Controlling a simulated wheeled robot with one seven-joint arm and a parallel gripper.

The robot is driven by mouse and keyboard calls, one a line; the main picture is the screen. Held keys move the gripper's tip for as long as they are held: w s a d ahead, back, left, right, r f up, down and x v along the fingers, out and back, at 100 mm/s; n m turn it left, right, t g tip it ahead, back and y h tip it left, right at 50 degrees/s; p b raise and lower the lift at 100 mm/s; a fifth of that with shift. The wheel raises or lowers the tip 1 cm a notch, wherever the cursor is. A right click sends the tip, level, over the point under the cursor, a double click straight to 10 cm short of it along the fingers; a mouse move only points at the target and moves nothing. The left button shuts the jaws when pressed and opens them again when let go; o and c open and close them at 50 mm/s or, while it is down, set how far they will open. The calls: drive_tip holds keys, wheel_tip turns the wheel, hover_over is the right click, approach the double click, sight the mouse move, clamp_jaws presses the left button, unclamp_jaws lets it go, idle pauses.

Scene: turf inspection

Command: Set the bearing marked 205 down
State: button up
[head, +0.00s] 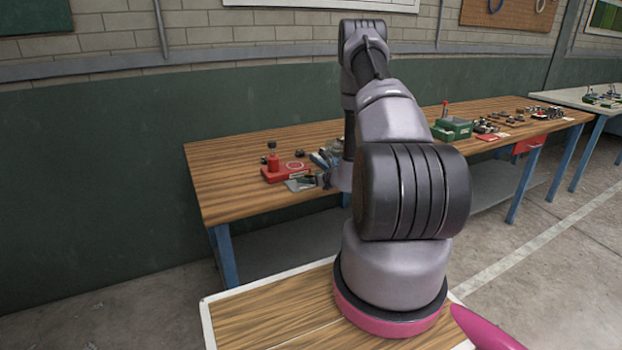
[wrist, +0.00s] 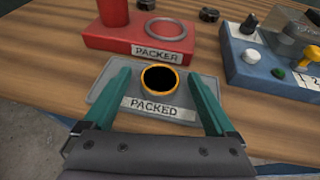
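A yellow-rimmed ring with a black centre (wrist: 160,78), which looks like the bearing, sits on a grey plate labelled PACKED (wrist: 138,93). I cannot read 205 on it. My gripper (wrist: 159,73) has its two green fingers on either side of the ring, with a visible gap on both sides, so it is open. The ring looks to be resting on the plate, clear of the label. In the head view my gripper (head: 308,181) is small, at the front edge of the wooden bench (head: 236,165), and the ring cannot be made out.
Behind the plate is a red PACKER base (wrist: 120,38) bearing a red post and a pale ring (wrist: 166,30). A green box (head: 452,129) stands further right along the bench.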

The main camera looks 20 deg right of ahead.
drive_tip(key=shift+r, duration=0.25)
drive_tip(key=v, duration=1.2)
drive_tip(key=w+a+r+n+g+y, duration=0.15)
drive_tip(key=a+r+n+y, duration=0.4)
drive_tip(key=a+r, duration=0.55)
drive_tip(key=s+a+r+n+g+y, duration=0.1)
drive_tip(key=s+a+r+n+g, duration=0.3)
drive_tip(key=s+a+r+n, duration=0.4)
drive_tip(key=s+a+r+n+g+y, duration=0.25)
drive_tip(key=a+r+n, duration=0.25)
drive_tip(key=r, duration=0.4)
drive_tip(key=s+d+r+n+t+h, duration=0.1)
drive_tip(key=s+r+n+h, duration=0.3)
drive_tip(key=s, duration=0.4)
drive_tip(key=s+d+r+n+h, duration=0.2)
drive_tip(key=s+r+n+h, duration=0.3)
drive_tip(key=s+r+n, duration=0.2)
drive_tip(key=shift+s+r+t+h, duration=0.3)
drive_tip(key=shift+s+r+t, duration=0.1)
drive_tip(key=shift+s, duration=0.3)
